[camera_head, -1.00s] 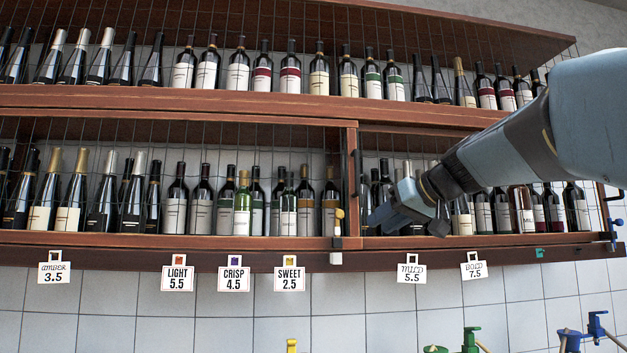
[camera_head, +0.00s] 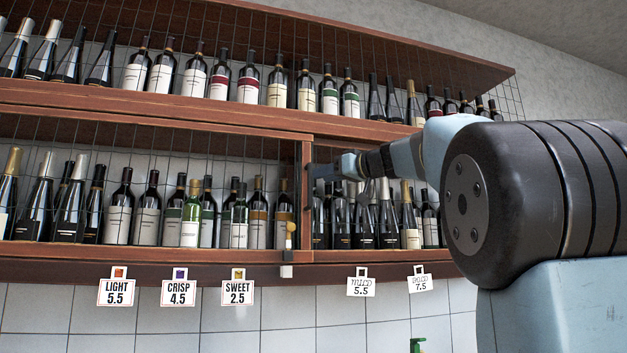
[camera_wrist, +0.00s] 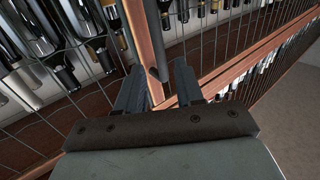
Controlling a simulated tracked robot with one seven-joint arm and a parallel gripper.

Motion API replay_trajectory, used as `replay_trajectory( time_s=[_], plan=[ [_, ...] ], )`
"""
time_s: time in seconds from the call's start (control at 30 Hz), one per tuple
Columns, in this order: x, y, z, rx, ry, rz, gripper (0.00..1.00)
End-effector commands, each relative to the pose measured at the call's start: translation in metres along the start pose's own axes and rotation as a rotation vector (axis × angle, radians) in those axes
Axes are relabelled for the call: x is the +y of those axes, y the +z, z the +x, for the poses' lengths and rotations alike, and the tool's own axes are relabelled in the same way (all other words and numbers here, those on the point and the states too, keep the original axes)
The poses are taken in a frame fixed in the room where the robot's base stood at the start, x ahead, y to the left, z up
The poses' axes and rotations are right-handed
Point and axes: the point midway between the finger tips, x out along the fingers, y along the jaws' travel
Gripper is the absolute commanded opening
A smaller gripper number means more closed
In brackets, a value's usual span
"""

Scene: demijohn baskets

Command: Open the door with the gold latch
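The gold latch (camera_head: 291,227) sits low on the wooden post between the two lower wire-mesh sections, with a white block just below it. The mesh door to the right of the post (camera_head: 306,195) looks shut, with bottles behind it. My gripper (camera_head: 318,172) is up at this post, well above the latch and slightly to its right. In the wrist view my gripper (camera_wrist: 159,85) has its two fingers apart. The wooden post and a small dark piece, perhaps a handle, show between them. I cannot tell whether the fingers touch anything.
A mesh-fronted upper shelf (camera_head: 230,115) full of bottles runs above. Tags hang below the lower shelf's edge, including a SWEET tag (camera_head: 238,291) and a MILD tag (camera_head: 361,286). My arm hides the shelf's right part. A green tap top (camera_head: 417,345) shows at the bottom.

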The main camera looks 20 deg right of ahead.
Motion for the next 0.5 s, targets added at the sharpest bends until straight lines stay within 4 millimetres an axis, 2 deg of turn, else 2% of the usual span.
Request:
replay_trajectory(
  time_s=[0.2,0.5],
  plan=[
    [0.000,0.001,0.036,0.000,-0.002,0.001,0.37],
    [0.000,0.000,0.061,0.000,0.000,0.000,0.37]
  ],
)
